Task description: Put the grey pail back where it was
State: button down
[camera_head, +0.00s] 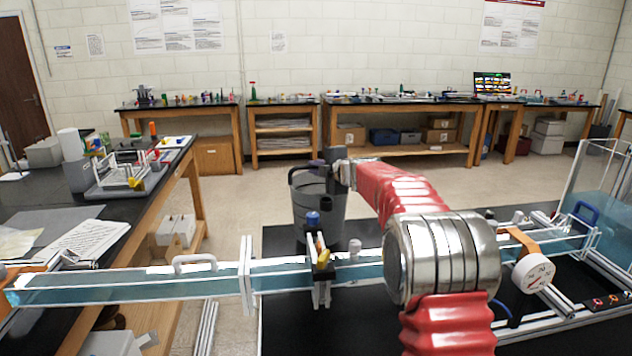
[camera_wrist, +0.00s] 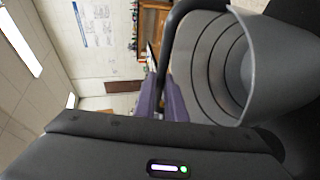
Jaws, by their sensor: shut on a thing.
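The grey pail (camera_head: 318,212) is in the middle of the head view, behind the clear water channel (camera_head: 205,284). Its lower end is partly hidden by the channel, so I cannot tell whether it touches anything below. My gripper (camera_head: 322,164) is at the pail's top, shut on its dark handle. In the wrist view the pail (camera_wrist: 222,65) fills the upper right, its ringed inside showing and looking empty. The purple fingers of my gripper (camera_wrist: 165,98) meet around the handle beside the rim.
A clear water tank (camera_head: 602,205) stands at the right. A black side bench (camera_head: 75,190) with papers and racks is at the left. Open floor lies behind the pail.

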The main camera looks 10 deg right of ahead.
jog(key=shift+f, duration=2)
jog(key=c, duration=1.8)
grip_release()
jog(key=shift+f, duration=0.15)
notch_tip(320, 180, up, 3)
send_over(320, 203)
jog(key=d, duration=0.5)
jog(key=shift+w+a+r, duration=0.15)
jog(key=shift+w+r, duration=0.05)
jog(key=shift+w, duration=0.25)
jog(key=shift+r, duration=0.1)
